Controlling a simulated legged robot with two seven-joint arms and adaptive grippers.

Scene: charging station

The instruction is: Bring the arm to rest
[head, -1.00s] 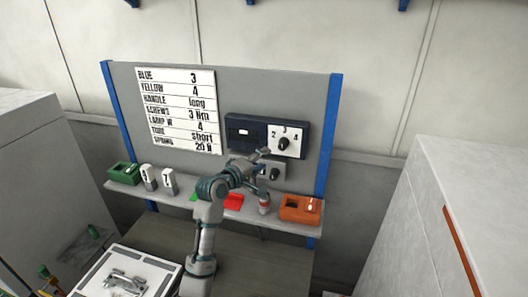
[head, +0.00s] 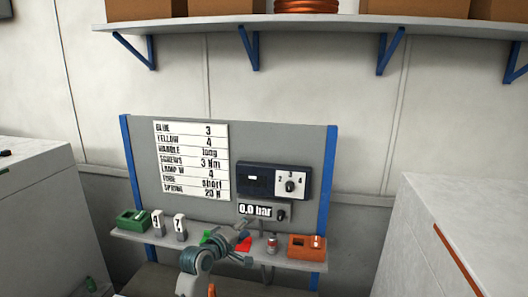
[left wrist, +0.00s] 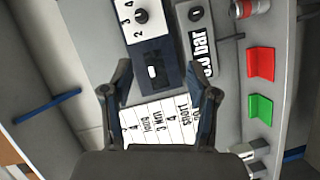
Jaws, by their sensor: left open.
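My left arm rises from the bottom of the head view, in front of the shelf. Its gripper (head: 232,229) is at the lower part of the panel, just below the 0.0 bar display (head: 255,211), and partly hides the green and red pieces. The left wrist view shows both fingers (left wrist: 162,88) spread apart with nothing between them. Beyond them are the dark dial box (left wrist: 153,65) and the white list sheet (left wrist: 160,122). The gripper looks clear of both. My right gripper is not in view.
The grey shelf (head: 150,238) carries a green box (head: 133,221), two numbered blocks, a red-topped can (head: 272,244) and an orange box (head: 306,247). A grey panel with blue posts stands behind. White cabinets flank both sides. A high shelf (head: 300,27) holds cartons.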

